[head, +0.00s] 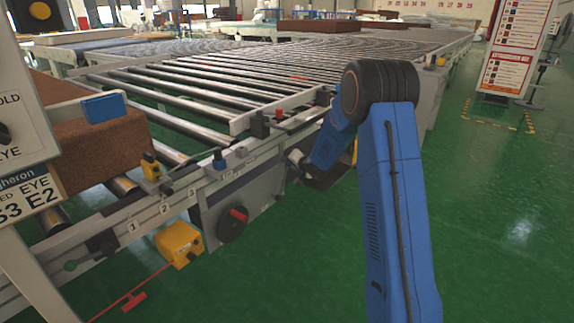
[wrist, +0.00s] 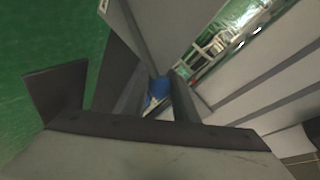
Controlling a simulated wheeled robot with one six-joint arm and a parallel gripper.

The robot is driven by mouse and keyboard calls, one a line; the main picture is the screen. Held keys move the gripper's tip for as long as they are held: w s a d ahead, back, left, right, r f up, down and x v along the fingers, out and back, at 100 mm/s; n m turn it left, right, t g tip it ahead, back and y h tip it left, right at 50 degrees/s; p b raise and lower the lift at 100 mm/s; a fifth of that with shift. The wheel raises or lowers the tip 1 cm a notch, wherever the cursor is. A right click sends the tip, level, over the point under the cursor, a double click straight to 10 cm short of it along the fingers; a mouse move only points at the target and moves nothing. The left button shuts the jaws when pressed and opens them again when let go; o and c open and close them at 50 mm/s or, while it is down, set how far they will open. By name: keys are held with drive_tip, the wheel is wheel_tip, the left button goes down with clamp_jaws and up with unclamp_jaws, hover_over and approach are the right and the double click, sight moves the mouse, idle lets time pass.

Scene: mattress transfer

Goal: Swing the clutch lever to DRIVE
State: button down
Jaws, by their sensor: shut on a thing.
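My gripper (head: 325,176) is low against the grey side of the conveyor, partly hidden behind my blue arm in the head view. In the wrist view my gripper (wrist: 152,98) has its dark fingers closed around a small blue part (wrist: 159,87), which looks like the grip of the clutch lever. A grey bar or plate runs up from that blue part. The lever's pivot and any DRIVE marking cannot be made out, so I cannot tell its angle.
A black disc with a red handle (head: 238,214) is on the conveyor side, left of my gripper. A yellow box (head: 180,243) with a red cord stands below the rail. A brown block (head: 88,145) lies at the left. Green floor (head: 500,220) is free at right.

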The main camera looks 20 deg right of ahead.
drive_tip(key=shift+d, duration=0.1)
idle(0.3)
drive_tip(key=c, duration=1.4)
unclamp_jaws()
drive_tip(key=shift+f, duration=0.15)
drive_tip(key=shift+c, duration=0.2)
drive_tip(key=v, duration=1.7)
drive_tip(key=shift+s, duration=0.1)
